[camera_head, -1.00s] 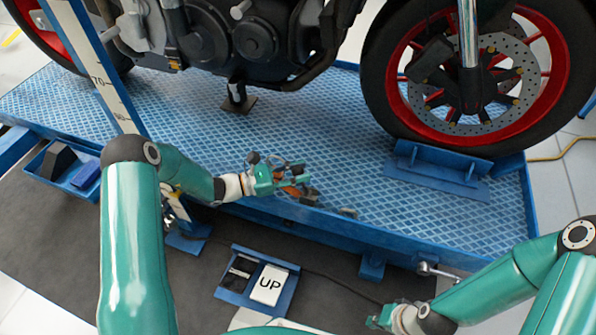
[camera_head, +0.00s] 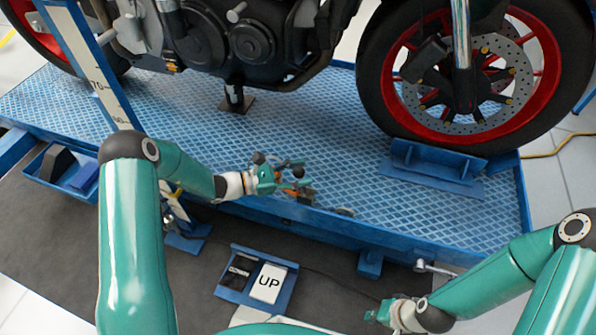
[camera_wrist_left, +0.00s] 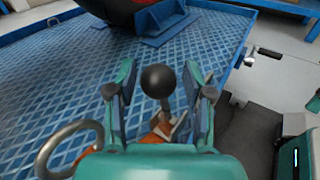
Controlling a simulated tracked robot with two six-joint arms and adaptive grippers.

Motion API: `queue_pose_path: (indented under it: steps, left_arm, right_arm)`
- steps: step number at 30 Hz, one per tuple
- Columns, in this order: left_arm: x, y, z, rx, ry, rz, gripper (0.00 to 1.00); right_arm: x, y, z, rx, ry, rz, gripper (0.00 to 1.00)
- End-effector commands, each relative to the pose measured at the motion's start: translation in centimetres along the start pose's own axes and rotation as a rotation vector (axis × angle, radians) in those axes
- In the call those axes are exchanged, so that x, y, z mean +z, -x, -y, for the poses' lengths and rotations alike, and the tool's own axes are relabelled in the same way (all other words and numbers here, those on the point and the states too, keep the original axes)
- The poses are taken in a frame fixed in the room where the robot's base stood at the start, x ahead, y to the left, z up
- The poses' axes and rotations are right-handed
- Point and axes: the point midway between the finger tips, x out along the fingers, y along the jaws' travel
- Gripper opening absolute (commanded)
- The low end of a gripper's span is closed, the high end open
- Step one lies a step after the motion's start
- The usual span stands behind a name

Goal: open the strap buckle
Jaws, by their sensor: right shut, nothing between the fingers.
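The strap buckle (camera_wrist_left: 160,130) is on the near edge of the blue platform. In the left wrist view its lever stands up, ending in a black ball knob (camera_wrist_left: 157,81), with orange and metal parts below. My left gripper (camera_wrist_left: 158,92) is open, with one finger on each side of the knob and gaps visible. In the head view my left gripper (camera_head: 283,175) is over the platform edge, and orange buckle parts (camera_head: 306,195) show beside it. My right gripper (camera_head: 377,314) is shut and empty, low in front of the platform. My left gripper's palm hides the buckle's lower part.
A motorcycle (camera_head: 250,45) stands on the blue platform (camera_head: 345,130), its front wheel at a blue chock (camera_head: 435,165). A metal ring (camera_wrist_left: 68,148) lies left of the buckle. An UP pedal (camera_head: 268,284) is on the floor. A blue tray (camera_head: 62,172) hangs at left.

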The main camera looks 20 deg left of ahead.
Motion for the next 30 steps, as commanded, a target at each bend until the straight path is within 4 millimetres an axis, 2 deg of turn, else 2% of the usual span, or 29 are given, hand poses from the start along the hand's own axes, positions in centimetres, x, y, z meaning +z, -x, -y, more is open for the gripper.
queue_pose_path:
  steps: [10, 14, 30]
  left_arm:
    - [0.1, 0.1, -0.1, 0.003, -0.001, 0.001, 0.59]
    - [0.0, 1.1, -0.2, 0.006, -0.001, 0.0, 0.59]
    - [0.0, 10.6, -0.1, 0.005, -0.001, 0.001, 0.59]
  right_arm:
    - [0.0, 0.0, 0.0, 0.0, -0.001, 0.001, 0.0]
    - [-0.1, 0.0, 0.0, 0.0, -0.001, 0.001, 0.0]
    - [0.0, 0.0, 0.0, 0.0, 0.0, 0.001, 0.0]
